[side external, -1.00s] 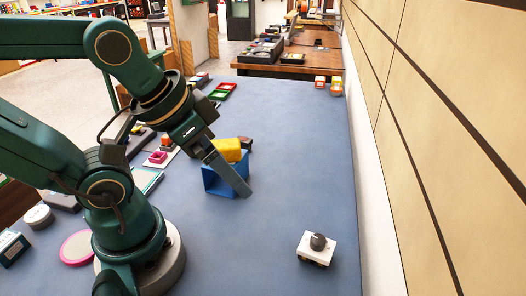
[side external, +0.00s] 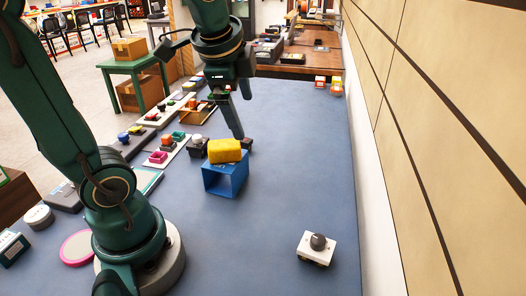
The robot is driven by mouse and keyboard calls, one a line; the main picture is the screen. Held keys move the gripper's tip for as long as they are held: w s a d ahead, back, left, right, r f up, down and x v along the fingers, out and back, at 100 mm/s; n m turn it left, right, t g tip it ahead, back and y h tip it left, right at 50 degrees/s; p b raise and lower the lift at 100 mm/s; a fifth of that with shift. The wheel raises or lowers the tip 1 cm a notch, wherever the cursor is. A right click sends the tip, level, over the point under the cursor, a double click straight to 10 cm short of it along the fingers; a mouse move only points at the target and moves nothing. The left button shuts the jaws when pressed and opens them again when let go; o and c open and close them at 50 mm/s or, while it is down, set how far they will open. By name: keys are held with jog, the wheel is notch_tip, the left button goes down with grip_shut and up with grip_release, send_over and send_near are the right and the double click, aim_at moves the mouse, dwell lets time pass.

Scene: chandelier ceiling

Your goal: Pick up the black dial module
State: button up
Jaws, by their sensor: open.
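A white box module with a black dial (side external: 318,242) on top stands upright at the front right of the blue table. A small dark module (side external: 247,145) with a reddish-brown top stands behind the blue box; I cannot make out a dial on it. My gripper (side external: 242,118) is open and empty, pointing down near this small dark module. One long finger ends close to its left side; I cannot tell whether it touches. The white module is far from my gripper, nearer the camera.
A blue open box (side external: 226,178) with a yellow block (side external: 224,151) on top stands just in front of my gripper. A black module with a white knob (side external: 197,141) and several coloured parts line the left side. The table's right half (side external: 300,150) is mostly clear; a panelled wall borders it.

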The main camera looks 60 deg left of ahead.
jog(key=w+a+f+m+g+y, duration=0.1)
jog(key=w+a+f+m+g, duration=0.15)
jog(key=a, duration=0.55)
jog(key=g, duration=0.4)
send_near(202, 141)
notch_tip(202, 141, down, 2)
jog(key=w, duration=0.1)
jog(key=shift+n+g+h, duration=0.35)
jog(key=shift+n+h, duration=0.05)
jog(key=shift+n, duration=0.35)
jog(key=x, duration=0.5)
jog(key=s+a+x, duration=0.1)
jog(key=x, duration=0.2)
jog(key=shift+r, duration=0.15)
jog(key=shift+a+f, duration=0.15)
jog(key=shift+f, duration=0.25)
jog(key=c, duration=1.3)
jog(key=shift+r, duration=0.15)
jog(key=shift+c, duration=0.2)
